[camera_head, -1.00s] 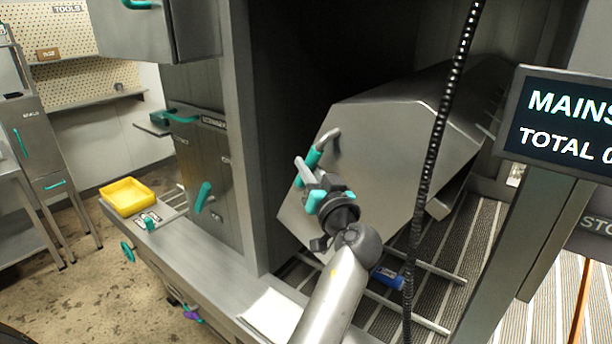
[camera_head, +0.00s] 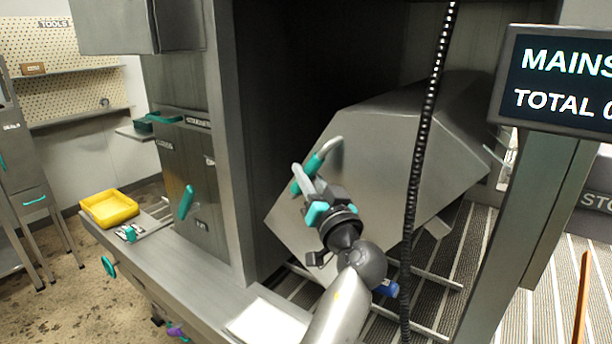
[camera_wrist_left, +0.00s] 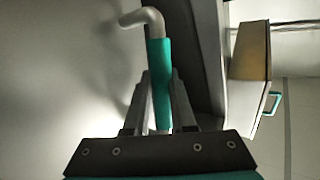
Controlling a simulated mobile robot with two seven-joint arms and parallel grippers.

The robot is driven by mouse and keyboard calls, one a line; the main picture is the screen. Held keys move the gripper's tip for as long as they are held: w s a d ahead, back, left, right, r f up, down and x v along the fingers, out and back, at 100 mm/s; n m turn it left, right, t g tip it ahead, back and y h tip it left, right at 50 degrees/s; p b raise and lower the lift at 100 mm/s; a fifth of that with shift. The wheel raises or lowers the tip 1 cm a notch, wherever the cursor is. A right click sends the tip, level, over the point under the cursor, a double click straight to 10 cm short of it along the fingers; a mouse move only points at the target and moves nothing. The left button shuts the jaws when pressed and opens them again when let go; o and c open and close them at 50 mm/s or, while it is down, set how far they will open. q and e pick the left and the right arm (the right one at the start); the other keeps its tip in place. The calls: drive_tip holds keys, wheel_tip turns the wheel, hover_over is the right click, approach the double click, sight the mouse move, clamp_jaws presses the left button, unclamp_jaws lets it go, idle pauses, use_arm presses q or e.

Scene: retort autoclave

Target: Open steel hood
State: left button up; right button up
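The steel hood (camera_head: 385,170) is a large grey faceted cover inside the dark chamber. A bent grey handle with a teal grip (camera_head: 308,174) is fixed to its left front face. My left gripper (camera_head: 305,182) is at this handle. In the left wrist view, the teal grip (camera_wrist_left: 159,65) runs between the two fingers (camera_wrist_left: 160,95), which lie close against its sides; the gripper looks shut on it. The pale hood face (camera_wrist_left: 60,70) fills the left of that view. My right gripper is not in view.
A black cable chain (camera_head: 425,130) hangs in front of the hood. A dark display (camera_head: 560,80) on a post stands at the right. A yellow tray (camera_head: 110,208) sits on the left ledge. Rails (camera_head: 420,320) and striped floor lie below the hood.

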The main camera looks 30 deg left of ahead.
use_arm(q)
drive_tip(key=shift+o, duration=1.4)
drive_tip(key=shift+d, duration=0.1)
drive_tip(key=shift+o, duration=0.6)
